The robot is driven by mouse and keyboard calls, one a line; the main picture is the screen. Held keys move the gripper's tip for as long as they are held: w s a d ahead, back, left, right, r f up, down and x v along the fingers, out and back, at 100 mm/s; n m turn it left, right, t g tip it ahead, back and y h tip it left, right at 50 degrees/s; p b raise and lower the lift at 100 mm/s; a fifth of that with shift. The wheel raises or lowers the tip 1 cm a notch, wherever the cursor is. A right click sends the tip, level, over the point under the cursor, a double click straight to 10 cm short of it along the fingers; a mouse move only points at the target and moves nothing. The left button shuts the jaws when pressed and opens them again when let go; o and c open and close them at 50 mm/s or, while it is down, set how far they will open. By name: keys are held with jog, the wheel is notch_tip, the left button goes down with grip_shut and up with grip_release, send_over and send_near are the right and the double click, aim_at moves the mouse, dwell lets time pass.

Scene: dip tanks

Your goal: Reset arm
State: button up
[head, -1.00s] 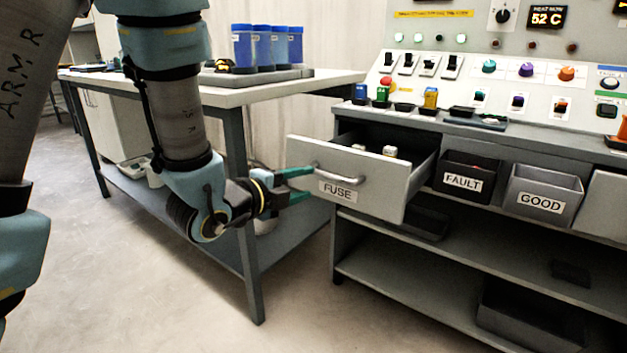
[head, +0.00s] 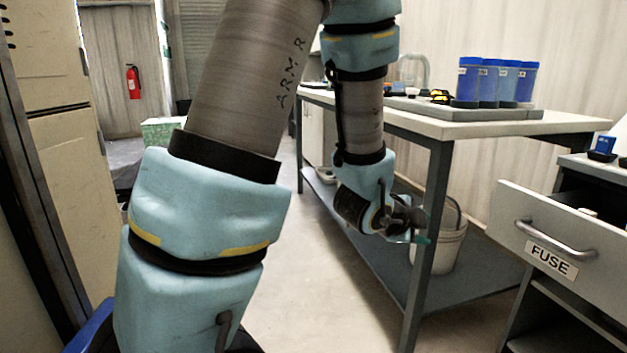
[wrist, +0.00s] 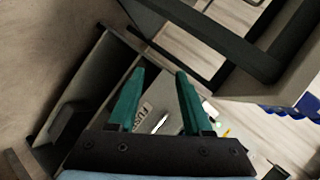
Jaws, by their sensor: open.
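My gripper (wrist: 160,95) shows in the wrist view with two green fingers spread apart and nothing between them. In the head view my gripper (head: 424,238) is small and partly hidden by my own wrist, in front of the white table's leg. The FUSE drawer (head: 540,235) stands pulled out at the right of the head view, apart from my gripper. It also shows beyond the fingers in the wrist view, with its label (wrist: 143,115) readable in part.
A white worktable (head: 430,118) with several blue containers (head: 497,82) stands behind my arm. A pale bucket (head: 440,248) sits on its lower shelf. A beige cabinet (head: 60,170) stands at the left. Open floor (head: 310,290) lies between.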

jog(key=w+a+f+n+y, duration=0.1)
jog(key=w+a+n+y, duration=0.1)
jog(key=a+n, duration=0.3)
jog(key=w+a+f+n+y, duration=0.1)
jog(key=w+a+n+y, duration=0.15)
jog(key=a, duration=0.45)
jog(key=s+a+n+g+y, duration=0.25)
jog(key=s+a+n, duration=0.25)
jog(key=a+n, duration=0.35)
jog(key=s+a+n+g+y, duration=0.2)
jog(key=s+a+n+g, duration=0.25)
jog(key=a+n, duration=0.4)
notch_tip(320, 180, up, 28)
jog(key=a+m+t+p, duration=0.1)
jog(key=m+p, duration=0.1)
jog(key=p, duration=2.7)
jog(key=shift+s, duration=0.15)
jog(key=shift+o, duration=0.3)
jog(key=shift+a, duration=0.1)
